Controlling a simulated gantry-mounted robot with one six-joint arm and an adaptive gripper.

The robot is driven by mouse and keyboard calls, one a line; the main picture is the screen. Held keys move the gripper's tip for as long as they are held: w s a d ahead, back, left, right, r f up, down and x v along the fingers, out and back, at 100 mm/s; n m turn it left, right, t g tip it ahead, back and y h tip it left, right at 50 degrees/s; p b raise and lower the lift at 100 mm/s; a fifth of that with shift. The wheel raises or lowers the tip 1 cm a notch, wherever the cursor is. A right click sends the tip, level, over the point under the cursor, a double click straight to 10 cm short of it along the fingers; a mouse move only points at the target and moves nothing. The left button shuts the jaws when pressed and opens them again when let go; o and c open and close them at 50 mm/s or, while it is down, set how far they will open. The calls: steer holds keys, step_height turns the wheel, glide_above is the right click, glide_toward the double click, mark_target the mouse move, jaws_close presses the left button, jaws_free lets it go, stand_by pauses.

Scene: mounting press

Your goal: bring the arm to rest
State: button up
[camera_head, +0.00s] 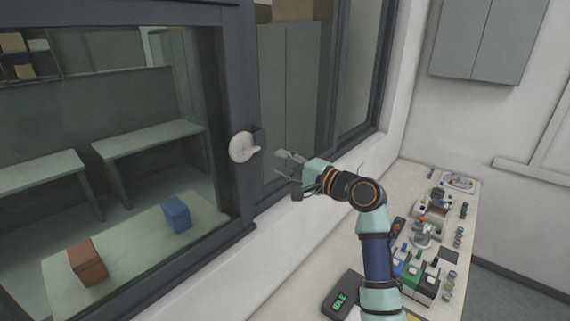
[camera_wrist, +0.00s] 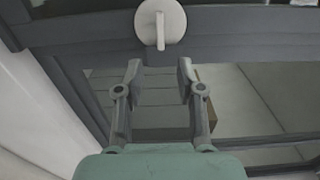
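My gripper (camera_head: 284,167) is at the end of my teal and black arm, in front of the window frame, to the right of a round white handle (camera_head: 242,147). In the wrist view my gripper (camera_wrist: 157,72) has its two fingers spread apart with nothing between them. The white handle (camera_wrist: 160,22) shows just beyond the fingertips there, mounted on the dark window frame (camera_wrist: 90,28). A gap appears between the fingertips and the handle; its exact depth is hard to tell.
A bench (camera_head: 303,295) below my arm holds a dark device with a green display (camera_head: 340,303), coloured boxes (camera_head: 413,270) and several small parts. Behind the glass, a blue box (camera_head: 176,214) and a brown box (camera_head: 87,261) stand on a table. A grey cabinet (camera_head: 487,40) hangs at right.

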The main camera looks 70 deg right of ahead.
stand_by(0.4)
steer(key=w+a+f+n+g+y, duration=0.15)
steer(key=w+a+f+n, duration=0.3)
steer(key=a, duration=0.65)
steer(key=w+a+f+n+y, duration=0.25)
steer(key=w+a+f, duration=0.2)
steer(key=a, duration=0.55)
steer(key=w+a+f+n+g+y, duration=0.1)
steer(key=w+a+f+n, duration=0.35)
steer(key=a, duration=0.65)
steer(key=s+a+f+n, duration=0.1)
steer(key=s+a+n, duration=0.2)
steer(key=a, duration=0.5)
steer(key=s+a+f+n+g, duration=0.1)
steer(key=s+a+n, duration=0.3)
steer(key=a, duration=0.5)
steer(key=s+a+f+n+y, duration=0.1)
steer(key=s+a+f+n, duration=0.2)
steer(key=a, duration=0.6)
steer(key=shift+s+f+n+g, duration=0.2)
steer(key=shift+s+n+g, duration=0.15)
steer(key=shift+s, duration=0.2)
steer(key=shift+a, duration=0.1)
